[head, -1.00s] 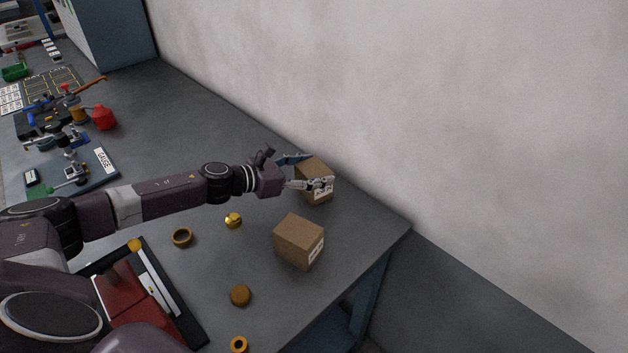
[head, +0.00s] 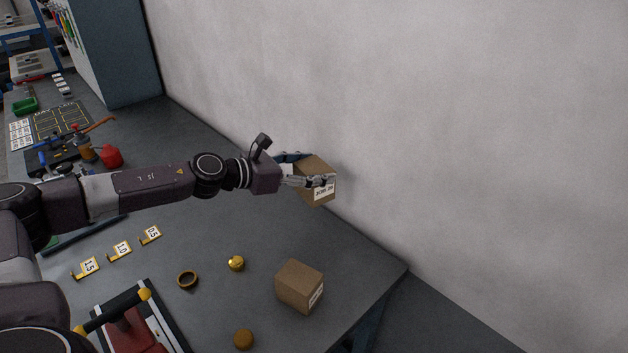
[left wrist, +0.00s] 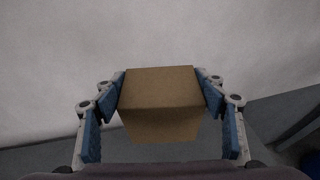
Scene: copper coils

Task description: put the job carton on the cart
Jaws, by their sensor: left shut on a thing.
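A brown carton with a white label (head: 316,194) is held in my left gripper (head: 307,176), near the grey wall and above the bench top. In the left wrist view the carton (left wrist: 160,95) sits between the two blue finger pads (left wrist: 168,100), which touch its sides. A second brown carton (head: 298,287), also with a white label, stands on the bench nearer the front right. The label text is too small to read surely, so I cannot tell which is the job carton. No cart is visible. My right gripper is not in view.
The grey bench (head: 345,245) ends at a corner on the right. On it are a brass ball (head: 236,263), a ring (head: 188,279), a round brown piece (head: 243,339), and numbered yellow tags (head: 120,250). A wall (head: 430,120) runs along the back. Tools crowd the far left.

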